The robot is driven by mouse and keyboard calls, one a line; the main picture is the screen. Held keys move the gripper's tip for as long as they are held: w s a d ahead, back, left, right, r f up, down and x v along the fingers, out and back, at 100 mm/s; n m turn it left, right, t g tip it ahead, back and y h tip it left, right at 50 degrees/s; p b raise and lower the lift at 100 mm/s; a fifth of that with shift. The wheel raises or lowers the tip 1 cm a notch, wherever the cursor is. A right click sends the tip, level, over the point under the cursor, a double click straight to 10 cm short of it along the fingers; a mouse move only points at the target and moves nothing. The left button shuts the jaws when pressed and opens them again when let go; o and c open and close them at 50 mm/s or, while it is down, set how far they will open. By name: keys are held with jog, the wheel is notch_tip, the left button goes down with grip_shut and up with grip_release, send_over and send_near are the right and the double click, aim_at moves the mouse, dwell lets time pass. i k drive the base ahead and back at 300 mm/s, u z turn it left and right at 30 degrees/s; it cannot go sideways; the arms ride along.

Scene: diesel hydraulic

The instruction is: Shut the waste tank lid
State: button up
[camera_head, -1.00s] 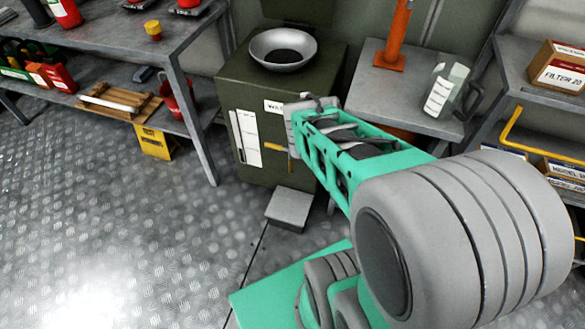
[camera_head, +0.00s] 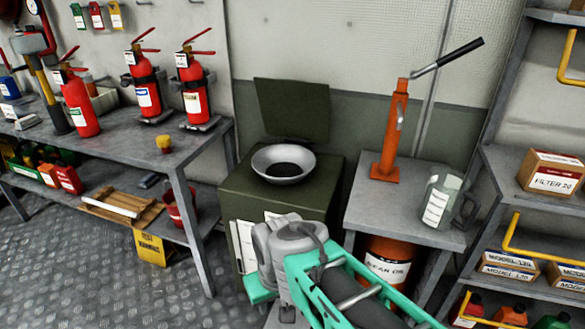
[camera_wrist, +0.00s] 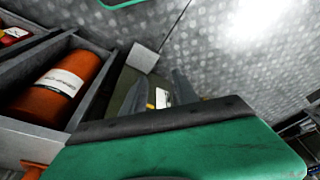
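The waste tank (camera_head: 235,190) is a dark green box with a grey bowl-shaped funnel (camera_head: 284,163) on its top. Its lid (camera_head: 292,110) is a flat dark green panel standing raised, nearly upright, behind the funnel. In the head view my arm is in front of the tank and below its top; it hides part of the front, and my fingers cannot be made out there. In the wrist view my gripper (camera_wrist: 157,82) has two grey fingers apart, with a white label and a bit of yellow seen between them. Nothing is held.
A metal side table (camera_head: 390,212) at the tank's right holds an orange hand pump (camera_head: 392,135) with a long raised lever and a clear jug (camera_head: 438,200). An orange drum (camera_head: 388,262) stands beneath. A bench (camera_head: 120,165) with fire extinguishers is at left, shelving at right.

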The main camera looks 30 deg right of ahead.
aim_at(298, 112)
jog(key=u, duration=2.25)
jog(key=k, duration=1.2)
jog(key=z, duration=1.3)
jog(key=i, duration=1)
